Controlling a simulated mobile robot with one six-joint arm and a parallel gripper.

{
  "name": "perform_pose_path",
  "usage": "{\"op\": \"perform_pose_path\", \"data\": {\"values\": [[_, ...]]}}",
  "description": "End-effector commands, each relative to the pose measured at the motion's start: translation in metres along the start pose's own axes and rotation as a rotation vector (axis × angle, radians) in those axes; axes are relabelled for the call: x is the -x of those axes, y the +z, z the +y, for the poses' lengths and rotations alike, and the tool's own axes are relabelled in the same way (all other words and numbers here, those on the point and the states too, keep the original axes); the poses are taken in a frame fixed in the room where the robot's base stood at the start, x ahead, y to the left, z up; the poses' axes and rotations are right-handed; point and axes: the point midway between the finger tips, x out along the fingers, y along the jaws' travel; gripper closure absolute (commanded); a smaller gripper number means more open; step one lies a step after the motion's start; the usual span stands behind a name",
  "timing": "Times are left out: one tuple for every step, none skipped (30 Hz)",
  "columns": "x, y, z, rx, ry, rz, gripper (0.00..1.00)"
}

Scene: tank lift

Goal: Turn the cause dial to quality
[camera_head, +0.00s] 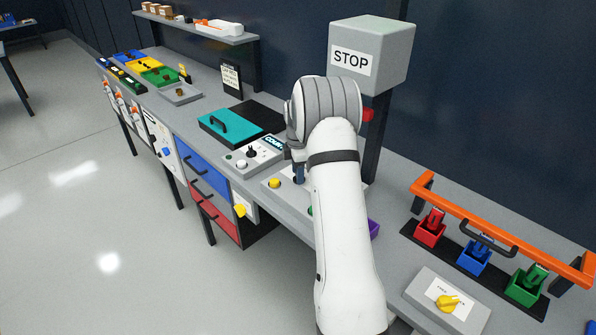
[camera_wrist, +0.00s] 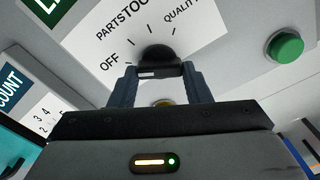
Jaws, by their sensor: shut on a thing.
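The cause dial (camera_wrist: 157,56) is a black knob on a white label plate in the wrist view. Around it I read OFF at left, PARTS above left, a partly hidden word starting TO, and QUALITY at upper right, with short tick lines between. My gripper (camera_wrist: 158,72) is shut on the knob, one dark finger on each side. I cannot tell which label the knob points to. In the head view my gripper (camera_head: 298,173) is down at the panel, and my arm hides the dial.
A green button (camera_wrist: 285,47) sits right of the dial. A yellow button (camera_head: 274,183) and a panel with a count dial (camera_head: 252,153) lie to the left. A grey STOP box (camera_head: 370,55) stands behind. An orange rail (camera_head: 500,232) with coloured holders is at the right.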

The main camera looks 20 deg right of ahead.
Motion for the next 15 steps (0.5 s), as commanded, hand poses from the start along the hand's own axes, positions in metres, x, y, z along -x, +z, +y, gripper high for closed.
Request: {"op": "perform_pose_path", "data": {"values": [[0.0005, -0.0001, 0.0005, 0.000, 0.002, 0.000, 0.74], [0.0005, -0.0002, 0.0005, 0.000, 0.002, 0.000, 0.76], [0.0006, -0.0002, 0.0005, 0.000, 0.002, 0.000, 0.79], [0.0006, -0.0003, 0.0005, 0.000, 0.002, 0.000, 0.79], [0.0006, -0.0003, 0.0006, 0.000, 0.002, 0.000, 0.79], [0.0006, -0.0003, 0.0006, -0.002, 0.002, 0.000, 0.79], [0.0005, -0.0004, 0.0007, -0.004, 0.002, 0.000, 0.79], [0.0005, -0.0004, 0.0007, -0.007, 0.002, 0.000, 0.79], [0.0004, -0.0004, 0.0008, -0.012, 0.003, 0.000, 0.79], [0.0004, -0.0005, 0.0008, -0.018, 0.003, 0.000, 0.79], [0.0003, -0.0005, 0.0009, -0.025, 0.003, 0.000, 0.79], [0.0002, -0.0005, 0.0010, -0.038, 0.003, 0.000, 0.79], [0.0001, -0.0006, 0.0010, -0.049, 0.003, 0.000, 0.79], [0.0000, -0.0006, 0.0011, -0.061, 0.003, 0.000, 0.79], [-0.0001, -0.0006, 0.0013, -0.082, 0.003, 0.000, 0.79]]}}
